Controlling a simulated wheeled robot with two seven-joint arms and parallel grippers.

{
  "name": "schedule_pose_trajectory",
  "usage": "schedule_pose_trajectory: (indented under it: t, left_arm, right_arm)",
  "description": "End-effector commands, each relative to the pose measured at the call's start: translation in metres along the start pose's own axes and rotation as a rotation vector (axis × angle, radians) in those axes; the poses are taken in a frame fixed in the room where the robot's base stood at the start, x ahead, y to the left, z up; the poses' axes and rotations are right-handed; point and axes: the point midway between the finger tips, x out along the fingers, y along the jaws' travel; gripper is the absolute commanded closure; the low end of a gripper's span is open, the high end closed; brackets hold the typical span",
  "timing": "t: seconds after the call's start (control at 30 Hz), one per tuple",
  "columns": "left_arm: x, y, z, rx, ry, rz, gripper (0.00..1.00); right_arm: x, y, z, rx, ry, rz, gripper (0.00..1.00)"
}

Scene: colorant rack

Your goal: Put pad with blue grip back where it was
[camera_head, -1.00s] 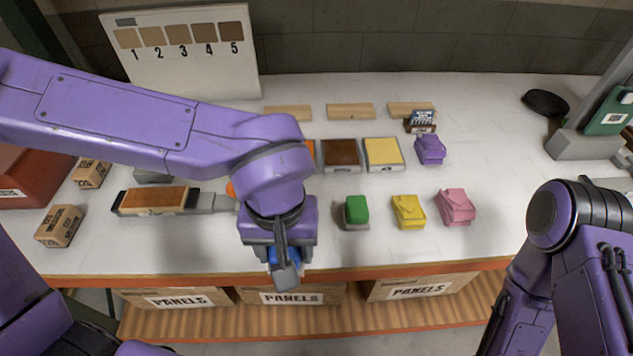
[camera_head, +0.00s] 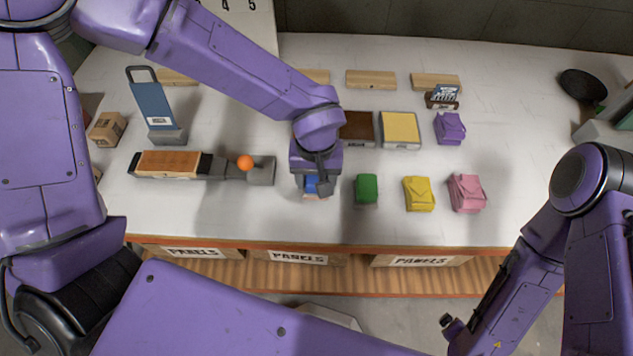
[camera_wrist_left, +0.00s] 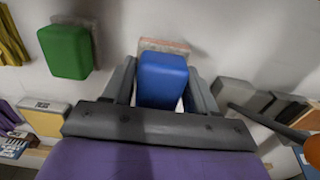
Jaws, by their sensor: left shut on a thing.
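The pad with the blue grip (camera_head: 311,184) is at the front of the white table, left of the pad with the green grip (camera_head: 367,190). In the left wrist view its blue grip (camera_wrist_left: 162,80) sits between the fingers, with a pale speckled base (camera_wrist_left: 165,46) showing beyond it. My left gripper (camera_head: 318,185) is shut on the blue grip, pointing down at the table. I cannot tell whether the pad's base touches the table. My right gripper (camera_head: 455,325) is low at the right, off the front of the table; its jaw state is unclear.
Brown (camera_head: 357,128) and yellow (camera_head: 400,130) panels lie behind.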

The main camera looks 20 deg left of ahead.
Motion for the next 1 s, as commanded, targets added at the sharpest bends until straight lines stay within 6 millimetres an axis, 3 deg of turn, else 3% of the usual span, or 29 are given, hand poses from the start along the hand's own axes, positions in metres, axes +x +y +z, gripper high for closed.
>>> schedule_pose_trajectory:
  t: [0.2,0.57,0.6,0.63,1.0]
  left_arm:
    - [0.031,0.000,-0.002,0.003,0.001,-0.003,0.67]
    - [0.037,0.000,-0.001,0.001,-0.002,0.000,0.67]
    - [0.036,0.001,-0.002,0.001,-0.001,0.000,0.29]
    - [0.036,0.001,-0.002,0.001,-0.001,0.000,0.20]
    - [0.029,0.001,-0.002,0.000,0.002,0.001,0.17]
  right_arm:
    - [-0.006,0.001,-0.003,0.000,0.000,0.000,0.00]
    - [-0.005,0.000,-0.002,0.000,0.000,0.000,0.00]
    - [-0.005,0.000,-0.002,0.000,0.000,0.000,0.00]
    - [-0.005,0.000,-0.002,0.000,0.000,0.000,0.00]
    - [-0.005,0.001,-0.002,0.000,0.000,0.000,0.00]
